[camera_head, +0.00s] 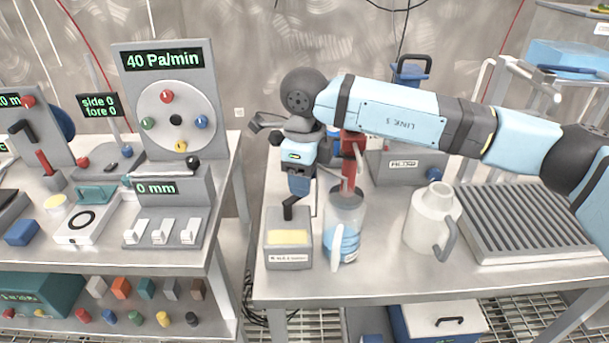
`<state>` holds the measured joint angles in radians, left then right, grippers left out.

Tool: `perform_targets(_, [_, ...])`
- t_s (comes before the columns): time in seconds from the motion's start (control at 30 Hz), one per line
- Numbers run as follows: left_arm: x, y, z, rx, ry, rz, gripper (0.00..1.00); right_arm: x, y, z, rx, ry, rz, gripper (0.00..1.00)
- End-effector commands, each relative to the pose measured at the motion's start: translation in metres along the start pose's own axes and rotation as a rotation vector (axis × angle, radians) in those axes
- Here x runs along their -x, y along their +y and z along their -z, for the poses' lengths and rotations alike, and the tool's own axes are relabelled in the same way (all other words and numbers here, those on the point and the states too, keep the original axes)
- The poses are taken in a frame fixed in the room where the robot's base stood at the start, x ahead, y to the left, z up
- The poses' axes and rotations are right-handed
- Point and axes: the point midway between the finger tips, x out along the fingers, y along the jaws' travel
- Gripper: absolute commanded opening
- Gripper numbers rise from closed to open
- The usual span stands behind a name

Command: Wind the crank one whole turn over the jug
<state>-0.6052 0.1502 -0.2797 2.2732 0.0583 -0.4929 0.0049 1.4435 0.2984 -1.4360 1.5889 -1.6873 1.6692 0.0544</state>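A clear jug (345,222) with blue contents and a pale handle stands on the right bench. Above and behind it rises a red upright (349,172) with a pale lever-like part (360,155) near its top. This may be the crank, but my arm covers much of it. My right gripper (298,188) points down, left of the red upright and the jug. My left gripper is not in view.
A white jug (431,218) and a ribbed grey rack (530,222) stand to the right. A gap separates this bench from the left one, which holds a dial panel (168,75).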

Motion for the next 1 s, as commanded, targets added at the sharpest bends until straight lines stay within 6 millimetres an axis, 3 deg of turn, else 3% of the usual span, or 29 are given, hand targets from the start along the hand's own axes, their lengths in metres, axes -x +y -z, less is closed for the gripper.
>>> perform_targets(0.13, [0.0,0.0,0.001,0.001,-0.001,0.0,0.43,0.004,0.0,0.0,0.0,0.0,0.001,0.46])
perform_targets(0.27, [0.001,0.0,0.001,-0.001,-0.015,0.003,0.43,0.021,0.0,-0.001,0.0,-0.002,0.002,0.46])
perform_targets(0.7, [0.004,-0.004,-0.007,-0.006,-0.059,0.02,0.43,0.115,0.0,0.0,-0.001,-0.001,0.002,0.46])
perform_targets(1.0, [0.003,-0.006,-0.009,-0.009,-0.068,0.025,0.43,0.138,0.0,0.0,0.0,0.001,0.0,0.46])
